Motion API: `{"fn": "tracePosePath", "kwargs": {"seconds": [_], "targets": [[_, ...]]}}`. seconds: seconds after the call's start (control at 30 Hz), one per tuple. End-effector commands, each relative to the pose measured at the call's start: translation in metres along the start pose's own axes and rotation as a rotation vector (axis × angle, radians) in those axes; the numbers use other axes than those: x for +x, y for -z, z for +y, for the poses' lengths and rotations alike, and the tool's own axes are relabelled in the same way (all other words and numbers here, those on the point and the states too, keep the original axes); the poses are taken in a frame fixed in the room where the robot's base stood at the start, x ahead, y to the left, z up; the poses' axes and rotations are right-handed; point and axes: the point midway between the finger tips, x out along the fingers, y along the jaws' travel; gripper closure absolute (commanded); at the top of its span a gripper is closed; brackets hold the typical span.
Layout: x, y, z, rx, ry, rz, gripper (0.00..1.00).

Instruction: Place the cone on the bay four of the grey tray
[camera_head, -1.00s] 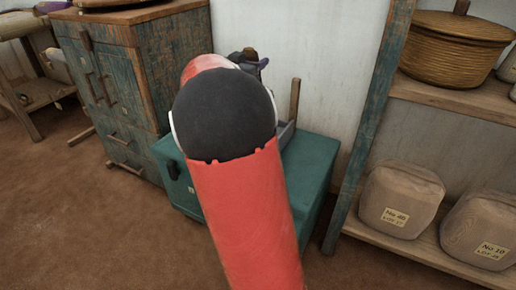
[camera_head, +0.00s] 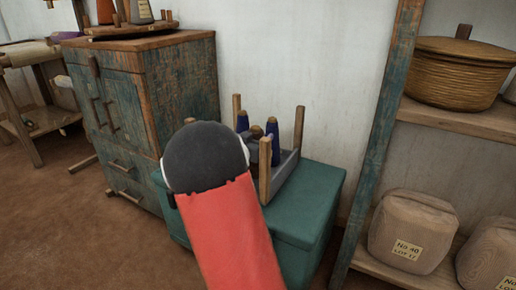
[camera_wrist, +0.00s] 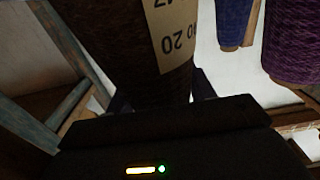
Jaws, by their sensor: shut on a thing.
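A dark brown cone with a cream label (camera_wrist: 172,35) fills the middle of the wrist view, and my gripper (camera_wrist: 160,98) is shut on it. In the head view my red arm hides most of the gripper; a dark shape with a brown tip (camera_head: 257,133) beside the tray may be part of it or the held cone. The grey tray (camera_head: 287,168) sits on a teal chest, with upright wooden posts at its corners. Blue cones (camera_head: 272,142) stand at the tray. Its bays are mostly hidden and cannot be told apart. A blue cone (camera_wrist: 235,22) and a purple cone (camera_wrist: 292,42) show in the wrist view.
The teal chest (camera_head: 318,205) stands against the white wall. A worn wooden cabinet (camera_head: 180,90) is to its left, with a board of cones on top. A shelf unit (camera_head: 378,130) at the right holds a basket (camera_head: 460,75) and wrapped bundles (camera_head: 408,230).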

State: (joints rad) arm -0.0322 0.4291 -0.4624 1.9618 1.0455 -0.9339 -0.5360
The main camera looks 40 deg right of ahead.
Motion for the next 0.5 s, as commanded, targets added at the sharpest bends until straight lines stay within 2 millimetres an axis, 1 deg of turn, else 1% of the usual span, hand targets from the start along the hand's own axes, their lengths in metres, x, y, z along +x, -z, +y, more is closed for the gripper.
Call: {"fn": "tracePosePath", "kwargs": {"seconds": [0.03,0.1,0.17,0.47,0.5], "targets": [[0.0,-0.012,0.0,-0.004,0.0,-0.001,0.88],[0.0,-0.023,0.0,-0.004,-0.001,-0.001,0.89],[0.0,-0.03,0.0,-0.004,-0.001,-0.001,0.89],[0.0,-0.032,0.0,0.0,0.0,0.0,0.89],[0.0,-0.032,0.0,-0.001,0.0,-0.001,0.43]]}}
